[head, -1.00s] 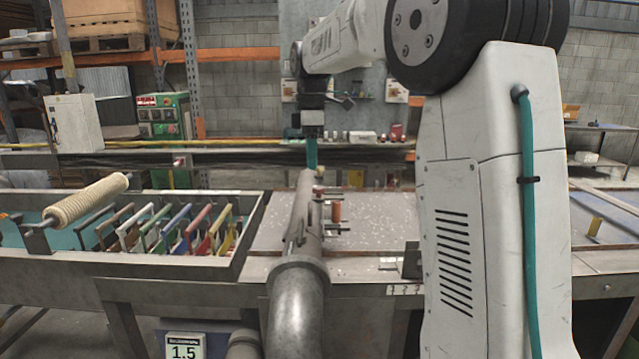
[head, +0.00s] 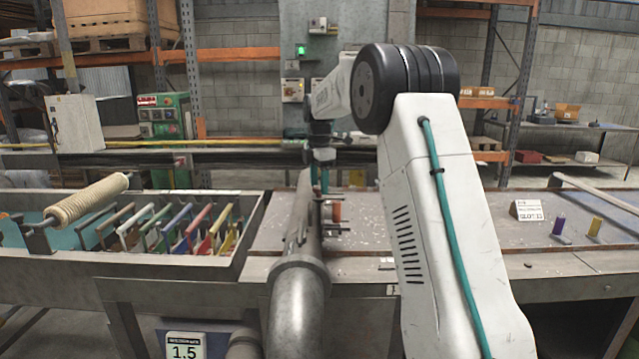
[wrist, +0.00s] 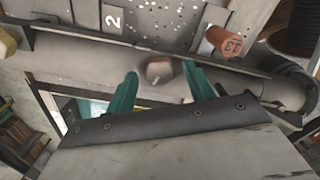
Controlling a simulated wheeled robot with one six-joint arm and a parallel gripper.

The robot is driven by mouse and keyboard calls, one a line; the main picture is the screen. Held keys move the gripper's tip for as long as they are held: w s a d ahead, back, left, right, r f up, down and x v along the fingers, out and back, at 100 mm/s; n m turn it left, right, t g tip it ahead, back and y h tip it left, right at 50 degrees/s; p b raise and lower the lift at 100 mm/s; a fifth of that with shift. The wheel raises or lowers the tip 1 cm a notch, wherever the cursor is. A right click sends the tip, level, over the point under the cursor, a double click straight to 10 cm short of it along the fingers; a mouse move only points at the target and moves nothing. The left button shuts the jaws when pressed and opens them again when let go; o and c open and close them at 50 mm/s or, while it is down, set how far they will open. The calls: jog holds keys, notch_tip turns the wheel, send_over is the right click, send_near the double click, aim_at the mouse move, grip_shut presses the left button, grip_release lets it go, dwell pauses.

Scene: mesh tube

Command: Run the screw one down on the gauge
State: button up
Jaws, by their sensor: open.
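My gripper (head: 319,182) points down over the grey tube (head: 299,235), which runs away from me. In the wrist view, the teal fingers of my gripper (wrist: 162,88) are apart. A small round reddish knob with a pale mark (wrist: 160,70) sits on or beside the grey tube (wrist: 90,65) and shows between the fingers; I cannot tell if it is the screw. Neither finger visibly grips it. An orange-brown cylinder marked 13 (wrist: 228,40) stands to its right, also in the head view (head: 337,211). I cannot tell which part is the gauge.
A plate marked 2 (wrist: 113,19) lies beyond the tube in the wrist view. The trough (head: 115,262) at left holds several coloured frames (head: 185,228) and a ribbed roller (head: 88,199). At right stand a sign (head: 527,210), a purple cylinder (head: 559,226) and a yellow one (head: 595,226).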

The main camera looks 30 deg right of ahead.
jog(key=shift+f, duration=0.2)
jog(key=c, duration=1)
jog(key=shift+o, duration=0.2)
